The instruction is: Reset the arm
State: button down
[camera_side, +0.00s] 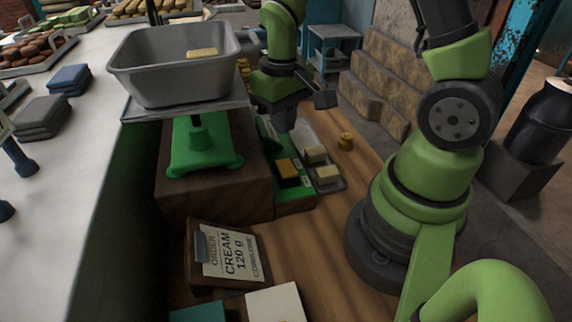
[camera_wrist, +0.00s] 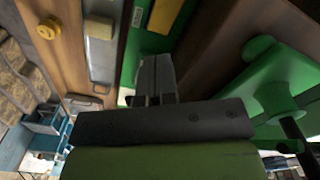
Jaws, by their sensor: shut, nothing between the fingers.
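My gripper (camera_side: 283,122) hangs from my green arm just right of the scale, pointing down over the green tray. In the wrist view my gripper (camera_wrist: 155,75) shows as dark fingers close together, with nothing between them. The green scale (camera_side: 200,155) stands on a dark wooden block and bears a grey metal pan (camera_side: 180,85). A pale yellow block (camera_side: 202,53) lies in the pan. The fingertips are apart from the pan and partly hard to make out in the side view.
A green tray (camera_side: 296,207) holds an orange-yellow block (camera_side: 287,168). A grey tray (camera_side: 331,187) beside it holds pale blocks (camera_side: 327,173). A small brass weight (camera_side: 346,141) stands on the wooden table. An order card (camera_side: 231,252) reads "CREAM 120 g".

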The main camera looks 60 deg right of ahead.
jog(key=s+a+r+t+y, duration=0.1)
jog(key=s+a+r+t, duration=0.2)
jog(key=r, duration=0.6)
jog(key=s+a+r+m+t+y, duration=0.1)
jog(key=s+a+r+t, duration=0.2)
jog(key=s+r, duration=0.4)
jog(key=shift+a+r+t, duration=0.3)
jog(key=shift+r+t, duration=0.3)
jog(key=shift+r, duration=0.25)
